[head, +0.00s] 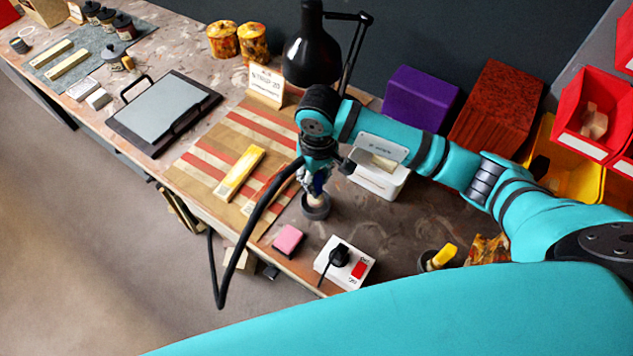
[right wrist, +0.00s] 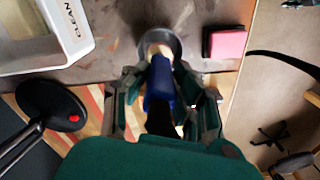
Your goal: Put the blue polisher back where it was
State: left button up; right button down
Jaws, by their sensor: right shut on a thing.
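My right gripper (head: 318,176) is shut on the blue polisher (head: 320,186), which it holds roughly upright over the bench. In the right wrist view the polisher's blue body (right wrist: 160,82) sits between the two fingers. Its pale lower end is at a dark round holder (head: 316,211), also seen in the right wrist view (right wrist: 173,42). I cannot tell whether the polisher rests in the holder or hovers just above it. The gripper hides part of the polisher. My left gripper is in neither view.
A pink block (head: 288,240) and a white power box (head: 345,263) with a black plug stand near the front edge. A white bin (head: 379,182) is behind, partly under my arm. A striped mat (head: 200,160) lies left. A black cable (head: 245,230) hangs over the edge.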

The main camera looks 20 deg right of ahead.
aim_at(317, 188)
notch_tip(317, 188, down, 2)
jog(key=shift+s+f+p, duration=0.1)
jog(key=shift+s+p, duration=0.05)
jog(key=shift+p, duration=0.4)
jog(key=shift+f, duration=0.35)
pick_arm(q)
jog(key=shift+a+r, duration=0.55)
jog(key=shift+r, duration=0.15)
pick_arm(e)
jog(key=shift+f, duration=0.1)
jog(key=shift+f, duration=0.15)
jog(key=c, duration=1.1)
grip_release()
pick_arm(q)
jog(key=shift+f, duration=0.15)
pick_arm(e)
jog(key=shift+o, duration=0.2)
